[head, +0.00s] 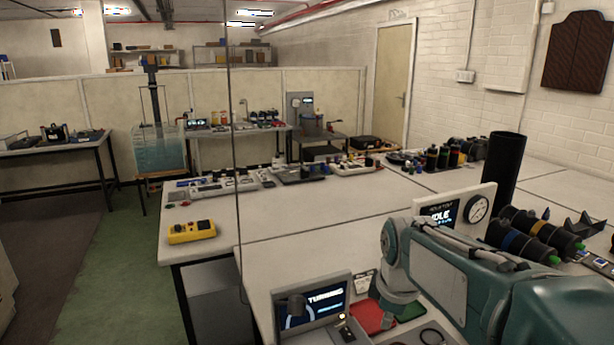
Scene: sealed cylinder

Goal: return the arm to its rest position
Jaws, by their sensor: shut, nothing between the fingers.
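My teal and grey arm (440,270) reaches in from the lower right, low over the near bench. Its rounded joint is near the picture's middle right, and a shorter grey link hangs down from it. I cannot make out my gripper or its fingertips. A tall black cylinder (505,170) stands upright behind the arm, by a white panel (468,213) with a dial and a lit screen. I cannot tell whether it is the sealed cylinder.
A screen reading "TURNING" (322,302) stands below left of the arm, beside a red pad (372,317). Dark cylinders with coloured bands (527,234) lie to the right. A yellow control box (192,231) sits at the left bench edge. The bench middle (320,215) is clear.

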